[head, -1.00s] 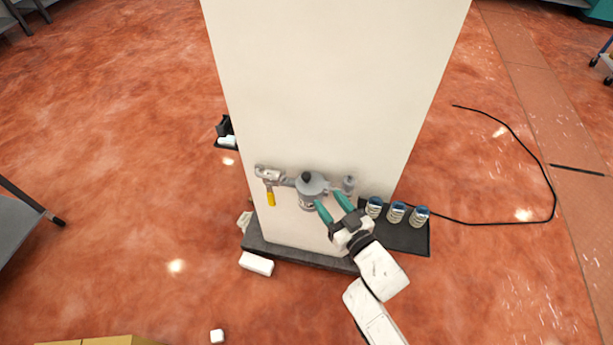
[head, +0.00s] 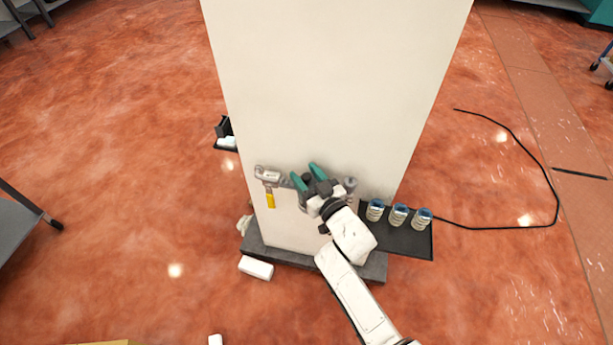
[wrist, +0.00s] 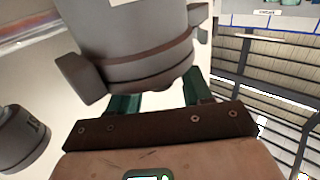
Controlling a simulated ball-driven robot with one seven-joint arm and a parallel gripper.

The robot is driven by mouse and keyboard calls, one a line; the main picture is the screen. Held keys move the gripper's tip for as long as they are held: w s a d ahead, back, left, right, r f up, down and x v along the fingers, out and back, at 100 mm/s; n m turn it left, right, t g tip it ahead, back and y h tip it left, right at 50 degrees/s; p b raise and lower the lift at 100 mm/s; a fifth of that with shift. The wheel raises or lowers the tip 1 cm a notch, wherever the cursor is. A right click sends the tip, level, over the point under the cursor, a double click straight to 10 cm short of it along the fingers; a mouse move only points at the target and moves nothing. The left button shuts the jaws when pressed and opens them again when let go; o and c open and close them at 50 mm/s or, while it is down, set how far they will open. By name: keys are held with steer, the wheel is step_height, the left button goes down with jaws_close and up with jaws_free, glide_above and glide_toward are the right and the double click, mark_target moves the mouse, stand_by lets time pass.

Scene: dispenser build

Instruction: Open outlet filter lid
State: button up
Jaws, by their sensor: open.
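The outlet filter is a grey cylinder on a pipe low on the white dispenser panel (head: 310,100). In the head view my gripper covers most of it; a dark knob (head: 308,178) shows between the fingers. In the wrist view the grey filter housing (wrist: 130,40) fills the top middle, with a brownish band around it and a block on its side. My gripper (head: 306,173) is open, its teal fingers spread at the filter. In the wrist view the fingers' far ends are hidden by the housing, so I cannot tell whether they touch it. The lid looks closed.
A valve with a yellow handle (head: 270,200) sits left of the filter, and a small grey fitting (head: 350,184) sits right. Several cans (head: 398,215) stand on a dark tray (head: 410,244) at right. A white block (head: 256,267) lies on the floor by the base.

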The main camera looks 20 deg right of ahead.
steer(key=shift+c, duration=0.4)
jaws_close()
